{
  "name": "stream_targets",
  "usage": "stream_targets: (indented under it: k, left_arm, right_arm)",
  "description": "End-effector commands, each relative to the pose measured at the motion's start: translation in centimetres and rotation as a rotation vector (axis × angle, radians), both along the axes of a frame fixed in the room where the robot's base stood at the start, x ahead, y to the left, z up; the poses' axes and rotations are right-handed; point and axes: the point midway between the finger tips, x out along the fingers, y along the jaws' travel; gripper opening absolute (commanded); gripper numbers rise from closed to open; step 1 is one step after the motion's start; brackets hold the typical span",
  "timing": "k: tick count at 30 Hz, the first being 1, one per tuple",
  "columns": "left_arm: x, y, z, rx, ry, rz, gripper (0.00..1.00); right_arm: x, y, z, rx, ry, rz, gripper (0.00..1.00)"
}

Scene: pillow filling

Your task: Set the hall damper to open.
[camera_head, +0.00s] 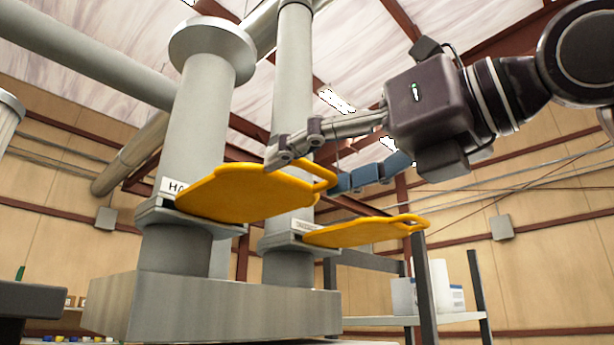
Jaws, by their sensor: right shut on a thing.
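The hall damper is a yellow slide plate (245,192) in the slot of the left grey duct (196,128). My right gripper (312,170) comes in from the upper right and is shut on the plate's loop handle, a grey finger on one side and a blue finger on the other. My left gripper is not in view.
A second yellow damper plate (362,232) sticks out of the right duct (292,75), below and right of the first. Both ducts stand on a grey box (215,308). A shelf (420,320) with white containers stands behind.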

Motion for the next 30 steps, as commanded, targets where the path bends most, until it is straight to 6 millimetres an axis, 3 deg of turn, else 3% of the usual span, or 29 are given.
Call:
stream_targets:
  k: [4,5,9,20,30]
  left_arm:
    - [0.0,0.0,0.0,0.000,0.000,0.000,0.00]
    - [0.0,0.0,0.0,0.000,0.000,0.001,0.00]
    - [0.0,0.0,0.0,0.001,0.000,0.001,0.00]
    - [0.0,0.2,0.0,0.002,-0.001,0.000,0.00]
    - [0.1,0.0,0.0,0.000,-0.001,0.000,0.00]
  right_arm:
    - [0.0,0.0,-0.1,-0.004,0.001,-0.001,0.23]
    - [0.0,0.0,-0.1,-0.004,0.001,-0.001,0.70]
    - [0.0,0.0,-0.1,-0.002,0.000,-0.001,0.83]
    - [-0.3,-0.4,0.0,0.000,0.000,-0.001,0.83]
    - [-4.2,-5.5,0.1,0.002,-0.002,-0.002,0.83]
